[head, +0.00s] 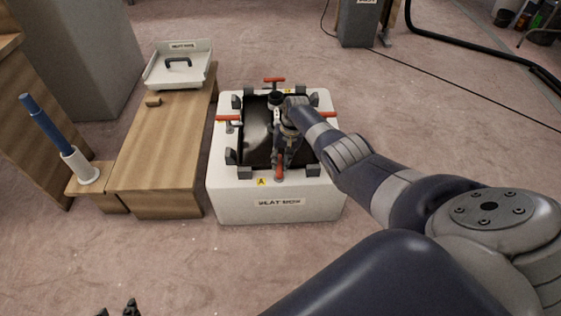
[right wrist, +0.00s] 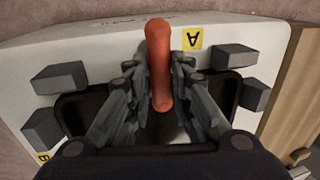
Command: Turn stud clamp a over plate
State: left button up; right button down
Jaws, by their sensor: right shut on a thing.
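The white seat box (head: 235,200) stands on the floor with a dark recessed plate (head: 257,140) in its top. Stud clamp a has an orange handle (head: 279,170) at the near edge, beside the yellow A label (head: 262,182). The handle also shows in the right wrist view (right wrist: 159,60), lengthwise between the fingers, its outer end over the white rim. My right gripper (head: 279,158) points down and is shut on this handle. The fingers hide the clamp's stud and lower part. Dark tips of my left gripper (head: 118,308) show at the bottom edge, too cut off to read.
Other orange clamp handles sit at the left (head: 228,118), back (head: 273,80) and right (head: 327,114) of the box. Grey blocks ring the opening. A wooden bench (head: 160,150) with a white tray (head: 155,80) stands left. Floor in front is clear.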

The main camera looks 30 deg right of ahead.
jog(key=shift+w+r, duration=0.1)
jog(key=shift+w, duration=0.05)
jog(key=c, duration=1.4)
grip_release()
jog(key=shift+c, duration=0.2)
jog(key=v, duration=1.2)
jog(key=shift+a, duration=0.1)
